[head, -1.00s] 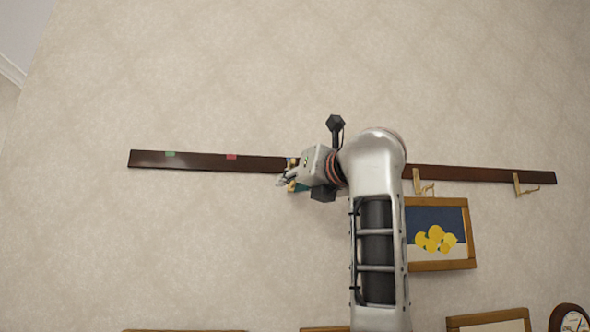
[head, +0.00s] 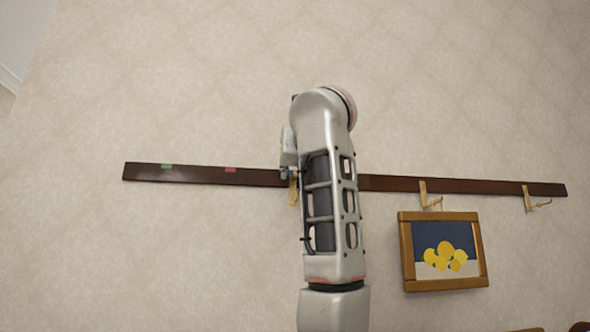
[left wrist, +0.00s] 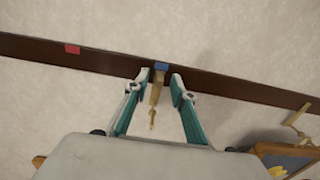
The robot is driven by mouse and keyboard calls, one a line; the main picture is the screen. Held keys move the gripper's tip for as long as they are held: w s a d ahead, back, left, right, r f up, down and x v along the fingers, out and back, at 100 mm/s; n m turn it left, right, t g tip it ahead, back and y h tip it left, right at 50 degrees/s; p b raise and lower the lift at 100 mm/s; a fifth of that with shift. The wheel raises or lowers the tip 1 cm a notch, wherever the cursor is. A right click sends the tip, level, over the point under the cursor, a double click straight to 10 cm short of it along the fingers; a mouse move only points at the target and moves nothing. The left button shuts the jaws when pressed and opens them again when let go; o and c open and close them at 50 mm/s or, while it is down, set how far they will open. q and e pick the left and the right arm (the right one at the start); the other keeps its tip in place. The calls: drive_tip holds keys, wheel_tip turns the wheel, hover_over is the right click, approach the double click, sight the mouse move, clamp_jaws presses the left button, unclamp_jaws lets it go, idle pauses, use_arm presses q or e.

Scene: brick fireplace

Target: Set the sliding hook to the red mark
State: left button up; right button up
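A dark wooden rail (head: 200,175) runs across the wall. The red mark (head: 230,169) is on its left part and also shows in the left wrist view (left wrist: 72,49). The brass sliding hook (left wrist: 155,98) hangs on the rail just below a blue mark (left wrist: 161,66), to the right of the red mark. In the head view the hook (head: 293,190) is partly hidden by my arm. My left gripper (left wrist: 160,78) is open, with one teal finger on each side of the hook and visible gaps between. My right gripper is not in view.
A green mark (head: 166,166) lies left of the red mark. Two more brass hooks (head: 424,194) (head: 530,199) are on the rail's right part. A framed lemon picture (head: 407,255) hangs below them. The rail between the hook and red mark is clear.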

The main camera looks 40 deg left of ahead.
use_arm(q)
drive_tip(key=shift+w+a, duration=0.25)
clamp_jaws()
drive_tip(key=s+a, duration=0.3)
drive_tip(key=s, duration=0.1)
drive_tip(key=s+a+b, duration=0.1)
drive_tip(key=s+a, duration=0.2)
drive_tip(key=s, duration=0.1)
drive_tip(key=s+a+b, duration=0.1)
drive_tip(key=s+a, duration=0.2)
drive_tip(key=s, duration=0.1)
drive_tip(key=shift+a, duration=0.25)
unclamp_jaws()
drive_tip(key=shift+w, duration=0.1)
drive_tip(key=shift+d, duration=0.1)
